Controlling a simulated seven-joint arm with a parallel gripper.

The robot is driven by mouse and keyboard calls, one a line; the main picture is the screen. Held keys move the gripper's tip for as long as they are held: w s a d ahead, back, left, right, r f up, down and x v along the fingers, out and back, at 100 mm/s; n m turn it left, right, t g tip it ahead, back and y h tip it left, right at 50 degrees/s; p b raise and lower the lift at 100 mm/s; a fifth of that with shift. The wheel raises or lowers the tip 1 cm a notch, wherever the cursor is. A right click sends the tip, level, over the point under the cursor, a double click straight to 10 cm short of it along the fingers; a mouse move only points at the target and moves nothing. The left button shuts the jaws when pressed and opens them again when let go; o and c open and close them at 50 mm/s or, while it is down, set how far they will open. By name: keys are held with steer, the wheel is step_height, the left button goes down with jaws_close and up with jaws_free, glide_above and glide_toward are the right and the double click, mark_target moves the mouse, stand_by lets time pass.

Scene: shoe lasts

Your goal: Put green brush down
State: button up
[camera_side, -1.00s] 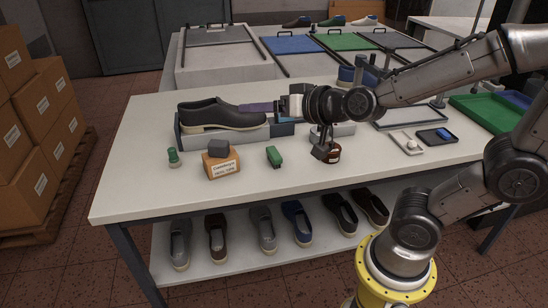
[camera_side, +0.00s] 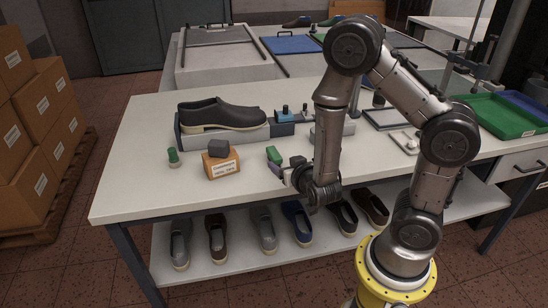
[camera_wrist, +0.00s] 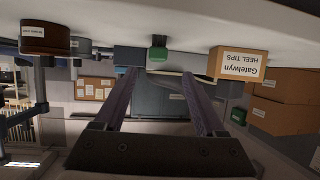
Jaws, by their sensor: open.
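The green brush (camera_side: 274,155), a small green block, lies on the white table right of the cardboard box. In the wrist view the brush (camera_wrist: 158,48) appears end-on, ahead of my fingers and across the space between them. My gripper (camera_side: 286,169) is low over the table's front part, just in front of the brush. Its purple fingers (camera_wrist: 162,100) are spread wide with nothing between them. The brush is apart from the fingers and rests on the table.
A heel-tips box (camera_side: 221,165) with a dark block on it stands left of the brush. A small green-topped item (camera_side: 173,158) stands farther left. A dark shoe (camera_side: 222,115) sits on a grey stand behind. A brown jar (camera_wrist: 45,38) shows in the wrist view.

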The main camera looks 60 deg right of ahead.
mark_target(275, 154)
steer(key=x, duration=0.5)
steer(key=shift+r, duration=0.1)
steer(key=shift+d+r+x, duration=0.1)
steer(key=shift+d+x, duration=0.05)
steer(key=shift+x, duration=1.2)
steer(key=shift+d+r+x, duration=0.1)
steer(key=shift+r+x, duration=0.05)
steer(key=shift+x, duration=1.25)
jaws_close()
